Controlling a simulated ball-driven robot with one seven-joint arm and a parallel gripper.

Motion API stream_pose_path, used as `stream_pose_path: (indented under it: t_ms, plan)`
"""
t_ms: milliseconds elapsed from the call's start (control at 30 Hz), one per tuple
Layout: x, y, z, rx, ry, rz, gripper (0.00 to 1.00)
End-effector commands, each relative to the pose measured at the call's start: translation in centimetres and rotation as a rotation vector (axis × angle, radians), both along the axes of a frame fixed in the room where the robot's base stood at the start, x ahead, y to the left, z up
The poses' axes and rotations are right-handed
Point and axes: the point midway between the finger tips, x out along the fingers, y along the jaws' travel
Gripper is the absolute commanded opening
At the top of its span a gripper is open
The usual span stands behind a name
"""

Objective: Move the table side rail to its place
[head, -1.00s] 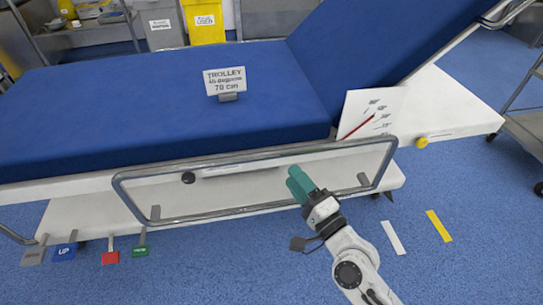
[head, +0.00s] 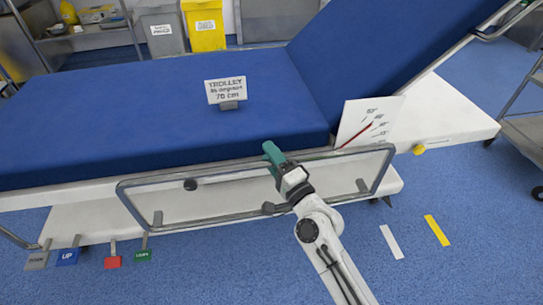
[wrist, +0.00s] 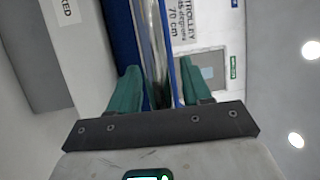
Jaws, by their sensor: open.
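The table side rail (head: 198,218) is a long chrome tube loop along the near side of the blue-padded trolley (head: 150,110). Its top bar runs just below the mattress edge, with the white trolley side behind it. My gripper (head: 272,151) has teal fingers and is at the middle of the top bar in the head view. In the wrist view, my gripper (wrist: 160,88) is open, with a chrome tube of the rail (wrist: 153,45) running between its fingers. The tube looks nearer the left finger; I cannot tell whether they touch.
A black knob (head: 190,184) sits behind the rail and a yellow knob (head: 419,150) right of it. An angle scale card (head: 362,122) stands by the raised backrest. Pedals (head: 112,261) stick out at lower left.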

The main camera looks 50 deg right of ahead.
Motion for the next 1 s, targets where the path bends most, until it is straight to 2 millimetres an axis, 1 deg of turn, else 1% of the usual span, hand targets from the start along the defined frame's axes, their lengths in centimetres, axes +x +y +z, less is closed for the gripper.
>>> stream_pose_path:
  t_ms: [100, 133, 600, 633, 1000]
  plan:
    - [-0.01, 0.01, -0.01, 0.0, 0.0, 0.0, 0.48]
    - [-0.02, 0.01, -0.01, 0.0, 0.0, 0.0, 0.47]
    - [-0.02, 0.03, -0.03, 0.0, 0.0, 0.001, 0.02]
    - [-0.02, 0.03, -0.04, 0.0, 0.0, 0.001, 0.0]
    - [-0.03, 0.04, -0.01, 0.0, 0.001, 0.001, 0.0]
